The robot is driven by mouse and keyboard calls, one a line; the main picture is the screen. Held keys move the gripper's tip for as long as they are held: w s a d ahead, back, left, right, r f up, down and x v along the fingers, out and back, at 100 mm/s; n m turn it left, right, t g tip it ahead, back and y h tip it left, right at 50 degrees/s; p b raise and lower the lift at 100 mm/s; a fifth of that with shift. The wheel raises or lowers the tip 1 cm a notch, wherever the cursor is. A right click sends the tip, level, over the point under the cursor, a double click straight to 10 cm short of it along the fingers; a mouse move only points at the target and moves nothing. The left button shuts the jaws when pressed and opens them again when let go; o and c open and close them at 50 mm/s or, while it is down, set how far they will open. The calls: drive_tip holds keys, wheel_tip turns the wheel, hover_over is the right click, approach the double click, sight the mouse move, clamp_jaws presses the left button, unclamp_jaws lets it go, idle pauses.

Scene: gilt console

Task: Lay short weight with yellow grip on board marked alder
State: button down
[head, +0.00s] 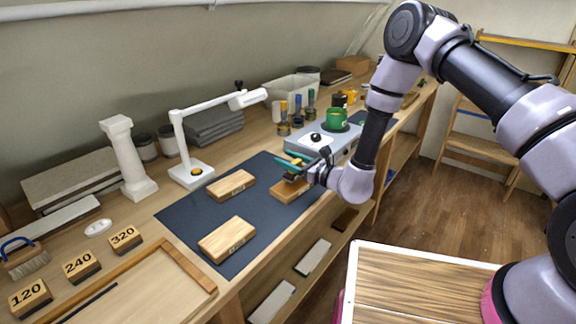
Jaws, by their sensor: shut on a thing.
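My gripper (292,165), with green fingers, is shut over the rightmost wooden board (283,194) on the dark mat. A small dark and yellow piece, seemingly the short weight with yellow grip (291,178), shows at the fingers, mostly hidden by them. It is low over that board; I cannot tell whether it touches. Two other wooden boards lie on the mat, one at the back left (231,185) and one at the front (227,240). The boards' markings are too small to read, so I cannot tell which is alder.
The dark mat (180,215) has bare room between the boards. Several weights with coloured grips (284,118) stand behind it. A white lamp (190,172) stands left; a grey device (318,140) and green container (337,118) are behind my gripper. Numbered blocks (82,266) lie front left.

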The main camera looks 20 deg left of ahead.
drive_tip(key=shift+f, duration=1)
drive_tip(key=shift+c, duration=0.8)
unclamp_jaws()
drive_tip(key=shift+f, duration=0.15)
